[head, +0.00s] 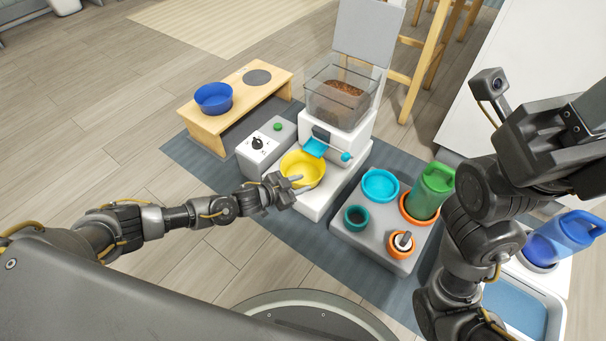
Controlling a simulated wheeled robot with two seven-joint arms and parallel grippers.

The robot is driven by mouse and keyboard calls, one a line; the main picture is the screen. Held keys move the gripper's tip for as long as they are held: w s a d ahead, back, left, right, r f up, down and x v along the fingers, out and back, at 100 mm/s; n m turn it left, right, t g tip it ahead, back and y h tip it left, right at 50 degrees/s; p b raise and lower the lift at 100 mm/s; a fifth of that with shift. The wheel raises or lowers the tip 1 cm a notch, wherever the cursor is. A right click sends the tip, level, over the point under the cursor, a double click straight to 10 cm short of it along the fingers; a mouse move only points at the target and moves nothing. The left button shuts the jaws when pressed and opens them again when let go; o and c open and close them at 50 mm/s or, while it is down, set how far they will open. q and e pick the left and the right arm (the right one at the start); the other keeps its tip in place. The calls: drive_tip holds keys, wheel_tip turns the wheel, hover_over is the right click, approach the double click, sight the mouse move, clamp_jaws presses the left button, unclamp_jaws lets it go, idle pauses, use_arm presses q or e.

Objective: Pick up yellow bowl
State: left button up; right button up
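The yellow bowl (308,165) sits upright on the white base of the food dispenser, under its blue spout. My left gripper (303,184) is at the bowl's near left rim. Its two fingers show apart, one over the bowl's edge and the other lower by its outer side. Whether they touch the bowl is too small to tell. My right arm fills the right side of the head view, and its gripper is not visible there.
The dispenser (335,105) with brown food stands behind the bowl. A grey control box (262,147) is left of it. A wooden stand (205,128) holds a blue bowl (213,98). A grey tray (378,247) with cups and a green bottle (432,190) is on the right.

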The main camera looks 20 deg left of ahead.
sight(311, 182)
use_arm(q)
drive_tip(key=b+x, duration=0.1)
drive_tip(key=x, duration=0.1)
drive_tip(key=b+x, duration=0.2)
drive_tip(key=shift+s+d+f, duration=0.2)
drive_tip(key=shift+s, duration=0.05)
drive_tip(key=shift+w+d, duration=0.3)
drive_tip(key=shift+w, duration=0.1)
drive_tip(key=shift+c, duration=0.4)
clamp_jaws()
